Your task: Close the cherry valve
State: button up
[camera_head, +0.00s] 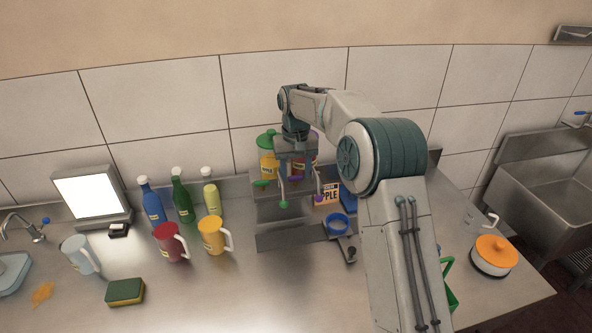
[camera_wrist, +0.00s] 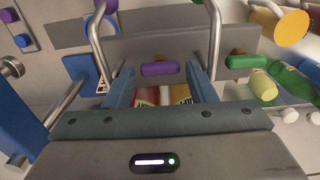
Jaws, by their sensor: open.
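A dispenser stands against the wall with an apple container (camera_head: 268,163) under a green lid and a dark red container (camera_head: 302,168), partly hidden by my gripper. A purple handle (camera_wrist: 163,69), seemingly the cherry valve, lies sideways between two bent metal spouts; the head view also shows it (camera_head: 295,178). A green handle (camera_wrist: 247,61) sits to its right in the wrist view. My gripper (camera_wrist: 162,75) is open, its blue-grey fingers on either side of the purple handle. I cannot tell whether they touch it.
A red mug (camera_head: 170,243), a yellow mug (camera_head: 213,236) and several bottles stand to the left. An orange-lidded pot (camera_head: 493,257) is at the right. The counter's front middle is clear.

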aim_at(297, 177)
notch_tip(297, 177, up, 8)
jog(key=shift+f, duration=0.1)
dwell(0.4)
jog(key=shift+s, duration=0.1)
jog(key=s+d+r+m+t+b, duration=0.1)
jog(key=s+d+r+b, duration=0.1)
jog(key=s+d, duration=0.55)
jog(key=s+d+r+t+b, duration=0.1)
jog(key=s+d, duration=0.3)
jog(key=s, duration=0.6)
jog(key=s+d+f+m+t+b, duration=0.1)
jog(key=s+d+f, duration=0.2)
jog(key=s, duration=0.6)
jog(key=s+d+f+b, duration=0.2)
jog(key=s+d+f, duration=0.2)
jog(key=s, duration=0.5)
notch_tip(297, 177, down, 3)
jog(key=shift+s+r+m+t, duration=0.1)
jog(key=shift+s+m+t, duration=0.15)
jog(key=shift+m+t, duration=0.15)
